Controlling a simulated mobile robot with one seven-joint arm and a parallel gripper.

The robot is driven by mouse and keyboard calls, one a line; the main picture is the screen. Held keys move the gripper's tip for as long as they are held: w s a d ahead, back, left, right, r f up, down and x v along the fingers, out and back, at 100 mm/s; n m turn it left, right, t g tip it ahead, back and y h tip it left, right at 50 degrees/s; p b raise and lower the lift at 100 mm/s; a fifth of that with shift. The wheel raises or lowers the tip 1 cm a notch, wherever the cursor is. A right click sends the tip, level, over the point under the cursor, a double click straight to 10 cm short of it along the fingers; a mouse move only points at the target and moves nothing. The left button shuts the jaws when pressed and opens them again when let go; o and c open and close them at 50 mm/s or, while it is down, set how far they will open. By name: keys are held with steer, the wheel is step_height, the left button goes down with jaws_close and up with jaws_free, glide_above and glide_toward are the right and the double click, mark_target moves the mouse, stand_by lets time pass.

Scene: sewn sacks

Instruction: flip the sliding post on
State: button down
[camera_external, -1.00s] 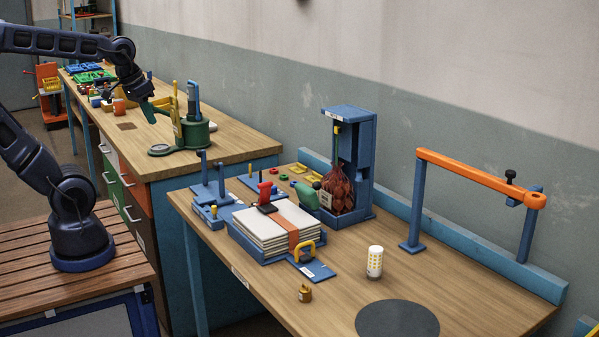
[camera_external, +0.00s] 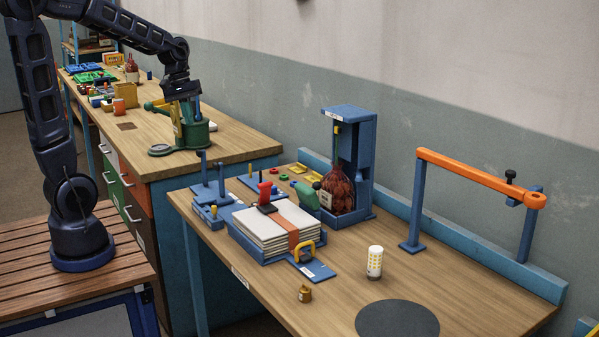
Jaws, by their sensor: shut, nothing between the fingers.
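On the far bench stands a green round machine (camera_external: 195,133) with a yellow upright (camera_external: 176,120) and a green arm reaching left. A blue post rises from it. I cannot tell for sure which part is the sliding post. My gripper (camera_external: 184,99) is shut and empty, pointing down at the top of this machine. It covers the upper part of the blue post, and I cannot tell whether it touches it.
The near table holds a stack of white sacks (camera_external: 262,233), a blue tower (camera_external: 362,140) with a red net sack (camera_external: 337,187), a white-yellow cup (camera_external: 375,262) and an orange bar (camera_external: 470,176) on blue supports. Coloured bins (camera_external: 92,76) lie farther along the far bench.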

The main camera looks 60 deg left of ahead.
steer(key=w+a+f+n+g+h, duration=0.1)
steer(key=w+a+f+n+h, duration=0.1)
steer(key=w+a+f+n, duration=0.5)
steer(key=w+a+f, duration=0.2)
steer(key=a+f, duration=0.1)
steer(key=shift+w+n, duration=0.3)
steer(key=shift+f, duration=0.15)
steer(key=d+f, duration=0.7)
steer(key=f, duration=0.2)
steer(key=shift+d, duration=0.35)
steer(key=shift+d, duration=0.15)
